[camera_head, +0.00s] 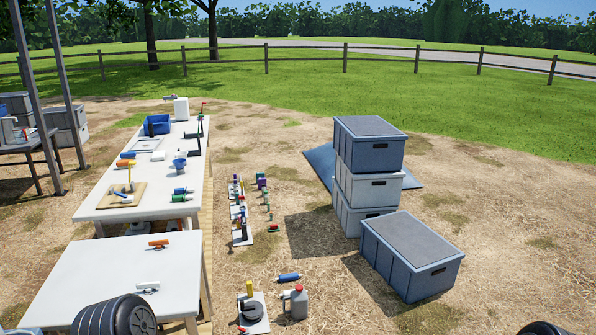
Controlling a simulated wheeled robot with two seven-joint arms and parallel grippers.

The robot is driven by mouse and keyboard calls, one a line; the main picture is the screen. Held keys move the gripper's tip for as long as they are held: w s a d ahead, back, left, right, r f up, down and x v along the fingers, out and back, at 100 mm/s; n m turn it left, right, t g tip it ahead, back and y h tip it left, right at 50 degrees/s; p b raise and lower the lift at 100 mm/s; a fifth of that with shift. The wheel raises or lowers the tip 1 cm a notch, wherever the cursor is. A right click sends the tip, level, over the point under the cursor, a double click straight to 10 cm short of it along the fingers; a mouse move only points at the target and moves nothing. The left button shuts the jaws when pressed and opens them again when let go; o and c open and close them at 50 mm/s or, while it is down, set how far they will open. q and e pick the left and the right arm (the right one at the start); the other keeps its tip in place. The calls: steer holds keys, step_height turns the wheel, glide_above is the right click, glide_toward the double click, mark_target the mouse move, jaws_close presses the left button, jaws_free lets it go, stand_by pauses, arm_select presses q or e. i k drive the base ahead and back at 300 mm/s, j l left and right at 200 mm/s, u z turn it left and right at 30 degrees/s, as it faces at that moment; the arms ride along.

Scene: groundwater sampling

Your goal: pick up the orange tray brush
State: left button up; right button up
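An orange brush-like object (158,243) lies on the near white table (113,275), toward its far edge. A second orange object (127,155) lies on the farther white table (145,200), at its left edge, with a blue item beside it. Both are small here, and I cannot tell for certain which is the tray brush. Nothing touches the orange object on the near table. Neither of my grippers shows in this view.
A white handled item (147,287) lies on the near table. The far table holds a wooden board (107,197), bottles and a blue bin (157,124). Right of the tables, tools lie on the ground, with stacked grey crates (371,145) and a lone crate (412,256) beyond.

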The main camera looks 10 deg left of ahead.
mark_target(120, 165)
steer(key=i+l+z, duration=0.3)
steer(key=i, duration=1.2)
steer(key=i+l+z, duration=0.25)
steer(key=i, duration=1.25)
steer(key=i+j+u, duration=0.2)
steer(key=i+u, duration=0.15)
steer(key=i, duration=0.4)
steer(key=i+u, duration=0.3)
steer(key=i, duration=0.45)
steer(key=i+l+u, duration=0.35)
steer(key=i, duration=0.4)
steer(key=i+u, duration=0.6)
steer(key=u, duration=0.2)
steer(key=i+l+u, duration=0.15)
steer(key=u, duration=0.25)
steer(key=i+l+u, duration=0.6)
steer(key=u, duration=0.2)
steer(key=i+l+u, duration=0.4)
steer(key=u, duration=0.2)
steer(key=i+l+u, duration=0.1)
steer(key=l+u, duration=0.2)
steer(key=l, duration=0.15)
steer(key=i+l+u, duration=0.1)
steer(key=l+u, duration=0.2)
